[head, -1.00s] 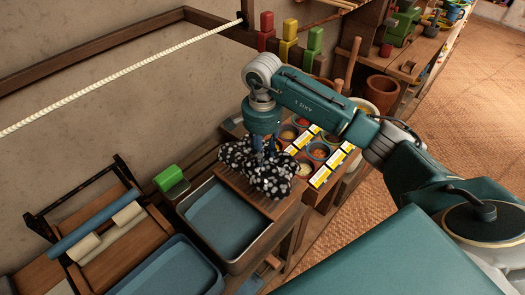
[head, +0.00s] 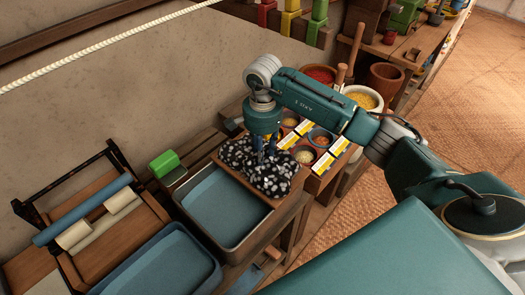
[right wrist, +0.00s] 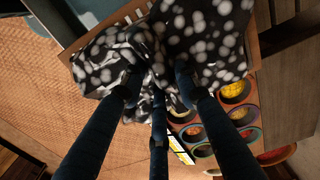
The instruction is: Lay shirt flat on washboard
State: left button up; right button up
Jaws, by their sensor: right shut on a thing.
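The shirt (head: 273,183) is black with white spots and lies bunched and folded over the wooden washboard (head: 240,187), hiding much of it. The washboard sits at the right end of a basin of water. My right gripper (head: 265,153) points down from above with its fingers on the cloth. In the right wrist view the shirt (right wrist: 205,45) is gathered between the dark fingers, and slats of the washboard (right wrist: 116,22) show beyond it. My right gripper is shut on the shirt. My left gripper is not in view.
The metal basin (head: 265,228) holds blue water, and a second blue basin (head: 212,285) stands nearer. A green block (head: 164,164) stands left of the basin. Small bowls of colored powder (head: 304,155) and yellow-white labels crowd the right side. A wooden frame with rollers (head: 85,210) is at the left.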

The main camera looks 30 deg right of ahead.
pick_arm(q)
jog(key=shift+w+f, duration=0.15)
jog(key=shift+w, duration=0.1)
pick_arm(e)
jog(key=shift+f, duration=0.1)
jog(key=o, duration=1.2)
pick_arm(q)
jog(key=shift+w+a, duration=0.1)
pick_arm(e)
notch_tip(320, 180, up, 8)
jog(key=shift+f, duration=0.25)
